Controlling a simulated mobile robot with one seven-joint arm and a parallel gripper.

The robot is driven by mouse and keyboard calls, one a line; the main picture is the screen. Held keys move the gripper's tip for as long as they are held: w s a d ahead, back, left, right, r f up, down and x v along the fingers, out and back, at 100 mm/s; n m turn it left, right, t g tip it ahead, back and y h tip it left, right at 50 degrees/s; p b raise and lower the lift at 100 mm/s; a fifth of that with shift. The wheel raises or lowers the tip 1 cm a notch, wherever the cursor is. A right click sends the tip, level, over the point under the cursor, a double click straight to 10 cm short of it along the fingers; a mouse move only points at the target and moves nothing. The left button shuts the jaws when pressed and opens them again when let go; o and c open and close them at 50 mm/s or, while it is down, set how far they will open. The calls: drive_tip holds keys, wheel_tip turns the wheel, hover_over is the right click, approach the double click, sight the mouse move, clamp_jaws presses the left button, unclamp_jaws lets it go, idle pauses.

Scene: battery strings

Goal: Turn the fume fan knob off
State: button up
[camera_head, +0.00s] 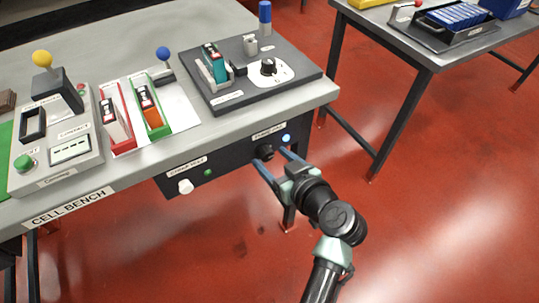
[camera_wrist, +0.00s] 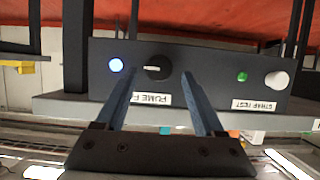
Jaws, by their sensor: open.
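The fume fan knob (camera_head: 264,152) is a black round knob on the dark front panel under the cell bench. A lit blue lamp (camera_head: 286,138) sits beside it. In the wrist view the knob (camera_wrist: 157,68) shows a white pointer mark lying roughly level, above an upside-down "FUME F..." label (camera_wrist: 151,99); the lamp (camera_wrist: 116,65) glows to its left. My gripper (camera_head: 273,163) is open in front of the panel. In the wrist view its fingers (camera_wrist: 158,72) stand on either side of the knob, and nothing is held. Whether a finger touches the knob I cannot tell.
The same panel carries a white knob (camera_head: 186,187) and a green lamp (camera_head: 208,173) to the left. The bench top (camera_head: 220,125) above holds a control box (camera_head: 60,150), red and green trays and a dark plate (camera_head: 222,104) with a dial. Red floor lies open to the right.

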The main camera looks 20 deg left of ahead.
drive_tip(key=shift+x, duration=1.1)
clamp_jaws()
